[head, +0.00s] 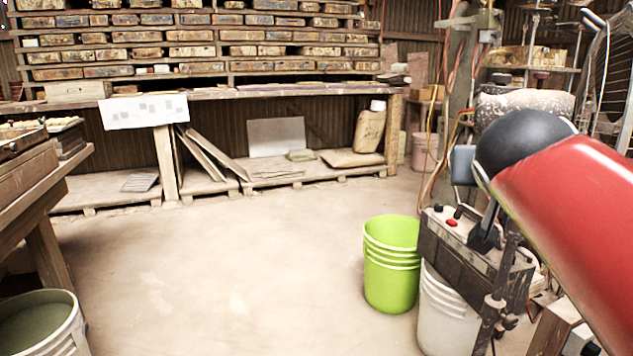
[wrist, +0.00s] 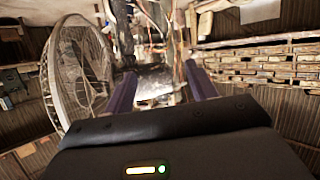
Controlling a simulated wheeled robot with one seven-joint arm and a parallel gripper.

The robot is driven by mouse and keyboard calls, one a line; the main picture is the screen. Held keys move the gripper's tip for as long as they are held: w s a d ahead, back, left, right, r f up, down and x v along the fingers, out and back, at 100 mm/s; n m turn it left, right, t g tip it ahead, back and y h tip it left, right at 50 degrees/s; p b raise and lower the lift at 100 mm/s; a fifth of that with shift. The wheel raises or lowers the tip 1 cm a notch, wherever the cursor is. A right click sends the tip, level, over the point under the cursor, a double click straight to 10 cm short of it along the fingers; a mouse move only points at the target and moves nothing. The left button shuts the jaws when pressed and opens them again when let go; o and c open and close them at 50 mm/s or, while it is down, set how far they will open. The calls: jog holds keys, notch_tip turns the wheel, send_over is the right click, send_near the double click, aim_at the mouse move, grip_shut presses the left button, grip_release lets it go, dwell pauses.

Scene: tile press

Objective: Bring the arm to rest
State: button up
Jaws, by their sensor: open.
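My gripper (wrist: 162,92) shows in the wrist view, its two purple fingers spread apart with nothing between them. It is open and touches nothing that I can see. The wrist view is tilted and looks across the workshop toward the machinery and the shelves. In the head view the red and black arm at the right edge is mine; my gripper itself is not visible there.
A green bucket (head: 391,270) and a white bucket (head: 446,315) stand by a control box (head: 470,245) near my arm. A wheel-like frame (wrist: 78,75) is at left in the wrist view. A wooden bench (head: 40,185) stands left. The middle floor is clear.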

jog(key=s+a+f+n+g+y+p, duration=0.2)
jog(key=s+a+f+g+y, duration=0.1)
jog(key=s+f, duration=0.5)
jog(key=s+a+f+n+g+y+p, duration=0.2)
jog(key=s+a+f+g, duration=0.2)
jog(key=f, duration=1.1)
jog(key=s+a, duration=0.2)
jog(key=s, duration=0.2)
jog(key=shift+a+f+y, duration=0.2)
jog(key=shift+f+y, duration=0.1)
jog(key=shift+y, duration=0.1)
